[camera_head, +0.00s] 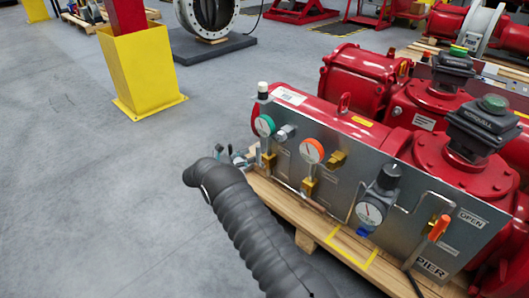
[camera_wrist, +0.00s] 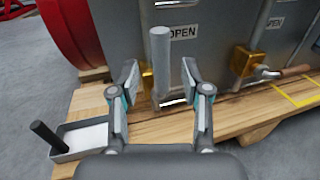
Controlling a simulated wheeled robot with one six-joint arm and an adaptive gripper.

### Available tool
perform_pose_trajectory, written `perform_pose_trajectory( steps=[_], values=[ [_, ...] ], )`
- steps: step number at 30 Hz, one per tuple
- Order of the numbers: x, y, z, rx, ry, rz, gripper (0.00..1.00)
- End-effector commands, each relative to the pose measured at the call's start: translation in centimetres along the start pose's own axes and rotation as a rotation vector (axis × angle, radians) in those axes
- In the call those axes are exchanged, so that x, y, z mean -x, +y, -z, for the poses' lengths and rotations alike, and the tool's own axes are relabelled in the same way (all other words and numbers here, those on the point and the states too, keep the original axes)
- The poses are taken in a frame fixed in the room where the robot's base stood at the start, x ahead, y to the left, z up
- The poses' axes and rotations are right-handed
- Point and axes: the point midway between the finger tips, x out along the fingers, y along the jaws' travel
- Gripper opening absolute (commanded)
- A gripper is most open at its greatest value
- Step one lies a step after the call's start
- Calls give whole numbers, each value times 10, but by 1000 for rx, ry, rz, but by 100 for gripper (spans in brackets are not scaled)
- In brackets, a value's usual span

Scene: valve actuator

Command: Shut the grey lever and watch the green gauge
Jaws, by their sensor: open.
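The grey lever (camera_wrist: 160,50) stands upright in the wrist view, beside a brass valve body (camera_wrist: 147,76) and an OPEN label (camera_wrist: 183,33). My gripper (camera_wrist: 160,72) is open, with one finger on each side of the lever; I see gaps on both sides. In the head view my gripper (camera_head: 232,154) is at the left end of the grey panel, and the lever is too small to tell there. The green gauge (camera_head: 264,125) sits at the panel's upper left, with a white face; its reading is too small to tell.
An orange-rimmed gauge (camera_head: 311,150), a dark regulator with a gauge (camera_head: 370,211) and an orange lever (camera_head: 438,228) are further right on the panel. Red actuators (camera_head: 365,80) stand behind it. A wooden pallet (camera_wrist: 150,127) lies below. Floor left is open around a yellow post base (camera_head: 140,75).

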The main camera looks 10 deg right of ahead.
Motion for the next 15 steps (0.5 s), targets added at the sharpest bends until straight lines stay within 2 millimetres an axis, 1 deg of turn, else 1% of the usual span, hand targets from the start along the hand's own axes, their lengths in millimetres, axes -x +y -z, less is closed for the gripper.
perform_pose_trajectory(
  steps=[1,6,10,15],
  values=[
    [-9,0,0,0,0,2,47],
    [-32,0,0,0,0,-1,47],
    [-44,0,0,0,0,0,47],
    [-49,0,0,0,0,-1,47]
  ],
)
